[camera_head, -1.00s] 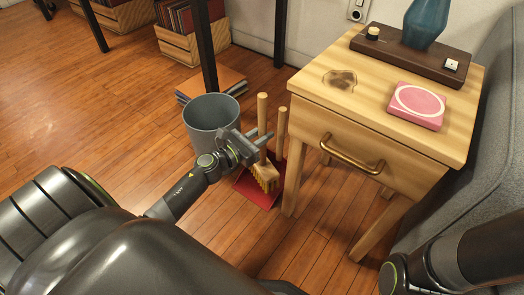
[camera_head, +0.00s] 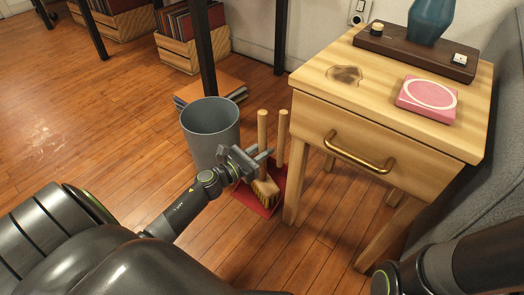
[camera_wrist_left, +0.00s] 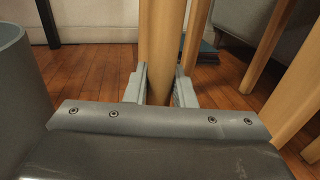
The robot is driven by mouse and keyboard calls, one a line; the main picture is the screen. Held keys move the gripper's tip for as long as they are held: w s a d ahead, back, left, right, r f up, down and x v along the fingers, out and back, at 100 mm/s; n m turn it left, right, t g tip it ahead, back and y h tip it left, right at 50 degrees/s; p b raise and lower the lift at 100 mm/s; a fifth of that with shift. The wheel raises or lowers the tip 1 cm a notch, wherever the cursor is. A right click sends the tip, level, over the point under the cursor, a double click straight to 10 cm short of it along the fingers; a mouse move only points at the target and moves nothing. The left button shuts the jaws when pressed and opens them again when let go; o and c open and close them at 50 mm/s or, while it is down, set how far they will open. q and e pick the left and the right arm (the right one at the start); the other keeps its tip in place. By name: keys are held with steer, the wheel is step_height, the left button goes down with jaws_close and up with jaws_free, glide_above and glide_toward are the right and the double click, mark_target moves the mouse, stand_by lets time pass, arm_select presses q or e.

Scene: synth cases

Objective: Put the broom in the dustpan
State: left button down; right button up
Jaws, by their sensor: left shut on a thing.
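The broom (camera_head: 262,133) has a pale wooden handle and a wooden head with yellowish bristles; it stands nearly upright, bristles down, over the red pan. The dustpan (camera_head: 266,209) is red, on the floor beside the table's front leg, with its own wooden handle (camera_head: 282,138) upright. I cannot tell whether the bristles touch the pan. My left gripper (camera_head: 262,157) is shut on the broom's handle. In the left wrist view the fingers (camera_wrist_left: 158,88) flank the handle (camera_wrist_left: 158,45), with the dustpan's handle (camera_wrist_left: 193,35) close behind. My right gripper is out of view.
A grey bin (camera_head: 210,130) stands just left of the dustpan. A wooden side table (camera_head: 370,140) with a drawer stands close on the right, holding a pink coaster box (camera_head: 427,100) and a vase (camera_head: 428,20). Open wooden floor lies to the left.

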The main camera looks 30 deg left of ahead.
arm_select(q)
steer(key=c, duration=1.2)
jaws_free()
steer(key=shift+f, duration=0.1)
steer(key=shift+r, duration=0.2)
steer(key=v, duration=1.2)
steer(key=shift+b, duration=0.4)
